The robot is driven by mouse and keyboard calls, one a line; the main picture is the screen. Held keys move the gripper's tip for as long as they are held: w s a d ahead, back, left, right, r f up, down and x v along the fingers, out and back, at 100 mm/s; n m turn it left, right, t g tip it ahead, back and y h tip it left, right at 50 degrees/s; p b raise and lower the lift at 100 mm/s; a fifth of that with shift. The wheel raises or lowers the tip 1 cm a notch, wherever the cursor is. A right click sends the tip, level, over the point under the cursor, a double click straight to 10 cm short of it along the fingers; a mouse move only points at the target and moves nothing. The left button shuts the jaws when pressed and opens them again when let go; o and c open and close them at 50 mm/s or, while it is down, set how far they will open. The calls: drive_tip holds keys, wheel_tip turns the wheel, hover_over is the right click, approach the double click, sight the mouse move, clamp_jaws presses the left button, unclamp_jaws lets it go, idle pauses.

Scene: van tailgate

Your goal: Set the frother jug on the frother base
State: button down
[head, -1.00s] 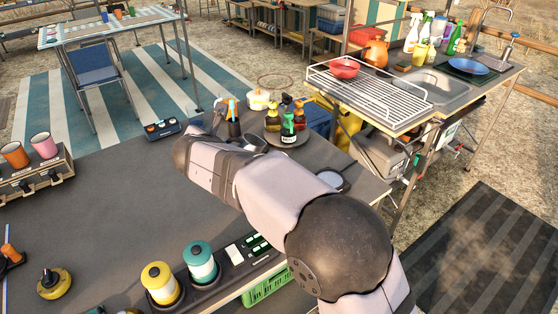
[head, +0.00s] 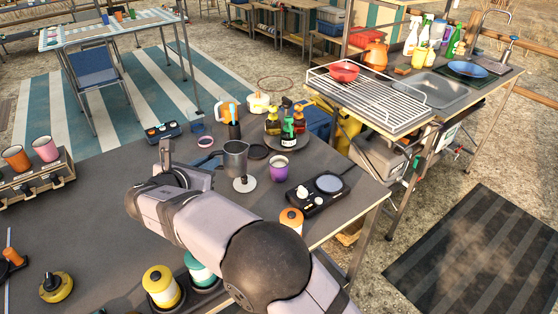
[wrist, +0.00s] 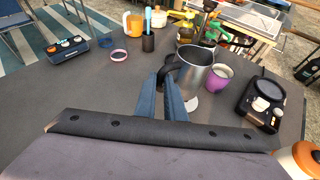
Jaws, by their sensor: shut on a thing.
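The frother jug (head: 235,157) is a grey metal cup with a dark handle. It also shows in the wrist view (wrist: 196,72), looking roughly upright. My gripper (wrist: 170,84) is shut on its handle; in the head view my gripper (head: 208,170) is left of the jug. A small white round piece (head: 244,185) shows just below the jug, partly hidden by it; I cannot tell whether they touch. A black unit (head: 308,199) with white knobs and a pale round plate stands to the right. I cannot tell for sure which piece is the frother base.
A purple cup (head: 278,168) stands close right of the jug. A dark disc (head: 257,152) and a round tray (head: 301,142) with bottles lie behind. A pink ring (head: 206,142) lies behind left. An orange-and-white canister (head: 290,221) stands at the front right.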

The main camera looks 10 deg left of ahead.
drive_tip(key=shift+s+a+f+n, duration=0.15)
drive_tip(key=shift+a+f+n, duration=0.15)
drive_tip(key=shift+a+f, duration=0.05)
